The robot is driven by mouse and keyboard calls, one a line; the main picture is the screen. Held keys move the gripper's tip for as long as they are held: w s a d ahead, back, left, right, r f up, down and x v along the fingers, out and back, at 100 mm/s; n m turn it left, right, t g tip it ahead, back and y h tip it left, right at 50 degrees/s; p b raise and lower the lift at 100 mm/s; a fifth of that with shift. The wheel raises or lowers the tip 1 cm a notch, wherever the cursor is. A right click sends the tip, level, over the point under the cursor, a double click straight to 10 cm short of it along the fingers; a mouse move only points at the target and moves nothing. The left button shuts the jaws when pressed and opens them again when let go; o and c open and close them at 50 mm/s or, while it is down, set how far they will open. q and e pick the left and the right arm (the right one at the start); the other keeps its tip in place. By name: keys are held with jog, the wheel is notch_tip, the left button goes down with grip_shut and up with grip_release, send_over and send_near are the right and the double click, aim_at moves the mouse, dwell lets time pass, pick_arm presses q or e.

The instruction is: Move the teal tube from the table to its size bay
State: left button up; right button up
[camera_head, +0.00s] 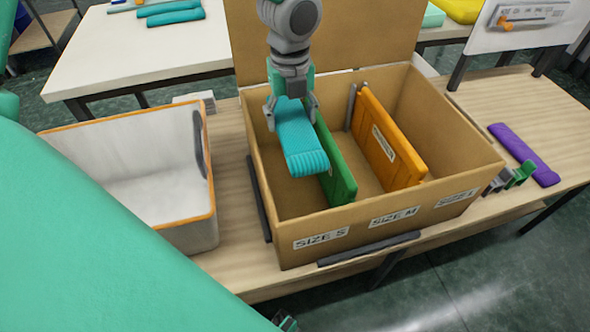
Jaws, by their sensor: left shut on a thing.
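The teal tube (300,140) is a ribbed, flattened knit piece. My left gripper (291,107) comes down from the top of the view and is shut on its upper end. The tube hangs tilted over the bay marked SIZE S in the cardboard box (375,225), left of the green divider (337,170). It hides part of that divider. I cannot tell whether the tube touches the divider or the box floor. My right gripper is not clearly in view.
An orange divider (388,145) stands between the SIZE M bay and the right-hand bay. A white bin with an orange rim (212,160) stands left of the box. More teal tubes (175,17) lie on the back table.

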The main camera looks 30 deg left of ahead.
pick_arm(q)
notch_tip(320, 180, down, 3)
jog(key=shift+w+a+f+b, duration=0.1)
jog(key=shift+w+a+b, duration=0.05)
jog(key=shift+b, duration=0.65)
jog(key=f, duration=0.1)
jog(key=b, duration=0.4)
send_over(292, 186)
notch_tip(292, 186, down, 13)
jog(key=shift+r, duration=0.1)
jog(key=shift+f, duration=0.95)
notch_tip(292, 186, down, 3)
jog(key=shift+f+b, duration=0.1)
jog(key=shift+b, duration=0.2)
jog(key=o, duration=0.8)
jog(key=shift+o, duration=0.2)
